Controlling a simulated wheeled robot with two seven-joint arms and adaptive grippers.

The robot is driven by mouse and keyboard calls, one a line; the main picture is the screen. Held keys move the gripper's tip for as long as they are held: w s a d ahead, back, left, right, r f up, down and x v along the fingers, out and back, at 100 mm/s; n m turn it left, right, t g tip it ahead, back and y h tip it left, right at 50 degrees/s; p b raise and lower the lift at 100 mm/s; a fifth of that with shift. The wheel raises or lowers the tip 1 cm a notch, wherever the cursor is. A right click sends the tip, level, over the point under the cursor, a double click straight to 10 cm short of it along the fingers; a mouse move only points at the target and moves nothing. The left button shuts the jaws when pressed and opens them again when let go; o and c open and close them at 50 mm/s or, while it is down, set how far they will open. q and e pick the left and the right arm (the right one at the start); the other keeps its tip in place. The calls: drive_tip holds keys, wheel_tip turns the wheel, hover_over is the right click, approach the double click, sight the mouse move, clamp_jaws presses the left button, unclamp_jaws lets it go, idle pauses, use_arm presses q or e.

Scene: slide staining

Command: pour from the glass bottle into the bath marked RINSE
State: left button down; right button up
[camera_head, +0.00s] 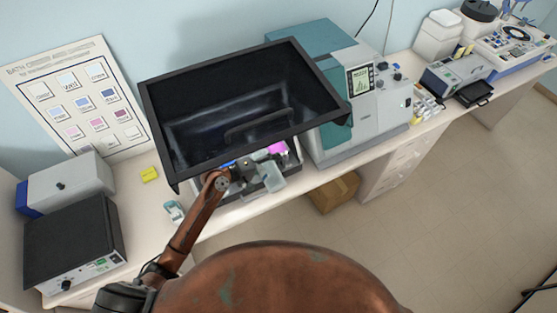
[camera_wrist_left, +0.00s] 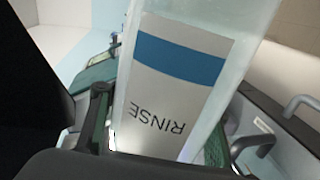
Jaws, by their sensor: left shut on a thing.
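My left gripper (camera_head: 244,172) is shut on the glass bottle (camera_head: 272,178), a pale, translucent vessel held at the front of the staining area. In the left wrist view the bottle (camera_wrist_left: 205,30) stands large and tilted between the fingers (camera_wrist_left: 155,135). It bears a white label with a blue band and the word RINSE, seen upside down. A bath with pink liquid (camera_head: 277,148) lies just behind the bottle, and a blue patch (camera_head: 228,162) shows behind the gripper. I cannot make out the RINSE bath's own mark; the gripper and hood partly hide the baths. My right gripper is out of view.
A large black hood (camera_head: 170,130) overhangs the baths. A teal and grey machine (camera_head: 320,140) stands to the right. Grey handles (camera_wrist_left: 292,106) show beside the bottle.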

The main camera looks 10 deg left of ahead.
use_arm(q)
drive_tip(key=shift+f+n+b, duration=0.4)
drive_tip(key=shift+f+b, duration=0.7)
drive_tip(key=shift+f, duration=0.9)
drive_tip(key=shift+f+b, duration=0.2)
drive_tip(key=shift+b, duration=0.1)
drive_tip(key=shift+w+r+n+g+h+p, duration=0.1)
drive_tip(key=shift+r+n+g+h+p, duration=0.2)
drive_tip(key=shift+r+n+p, duration=0.75)
idle(1.5)
drive_tip(key=shift+f+m, duration=0.1)
drive_tip(key=shift+m, duration=0.25)
drive_tip(key=shift+f, duration=0.3)
drive_tip(key=shift+r, duration=0.1)
